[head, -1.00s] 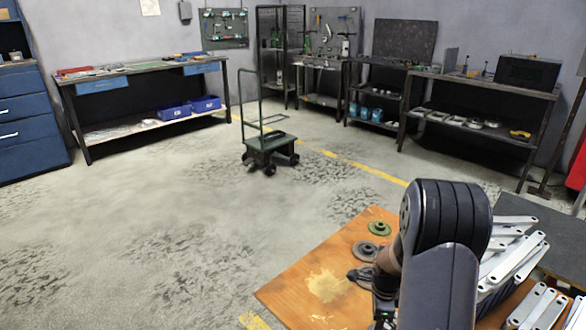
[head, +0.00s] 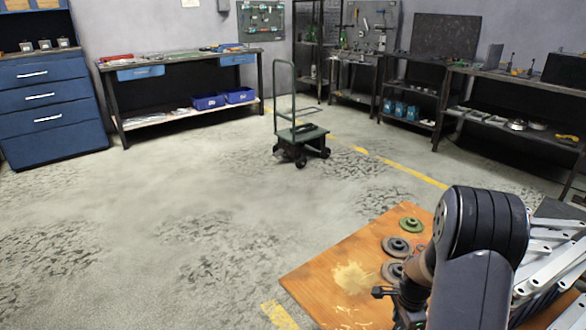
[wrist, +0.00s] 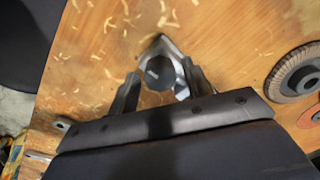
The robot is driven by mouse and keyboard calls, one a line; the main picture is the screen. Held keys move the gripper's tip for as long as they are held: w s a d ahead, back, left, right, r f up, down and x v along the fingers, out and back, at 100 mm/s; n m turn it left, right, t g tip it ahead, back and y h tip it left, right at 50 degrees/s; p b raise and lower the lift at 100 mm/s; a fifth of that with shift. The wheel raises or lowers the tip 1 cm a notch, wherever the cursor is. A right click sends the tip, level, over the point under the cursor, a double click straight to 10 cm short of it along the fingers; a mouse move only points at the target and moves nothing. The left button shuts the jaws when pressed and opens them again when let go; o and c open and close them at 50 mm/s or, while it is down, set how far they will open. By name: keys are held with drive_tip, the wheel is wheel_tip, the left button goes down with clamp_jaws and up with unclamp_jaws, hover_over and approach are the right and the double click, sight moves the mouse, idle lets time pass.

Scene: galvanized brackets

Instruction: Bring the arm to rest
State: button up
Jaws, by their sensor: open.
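My gripper (wrist: 160,72) is open over the wooden tabletop (wrist: 215,40) in the wrist view. A shiny metal piece with a dark round middle shows between its fingers; I cannot tell what it is or whether it touches them. In the head view my gripper (head: 402,305) is low beside the bent arm, over the near part of the wooden table (head: 325,280), and its fingers are partly hidden.
A green disc (head: 411,224) and grey discs (head: 396,247) lie on the table, with pale metal brackets (head: 550,262) stacked right of my arm. A green cart (head: 300,135) stands on open floor. Benches and a blue drawer cabinet (head: 50,98) line the walls.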

drive_tip(key=shift+n, duration=0.8)
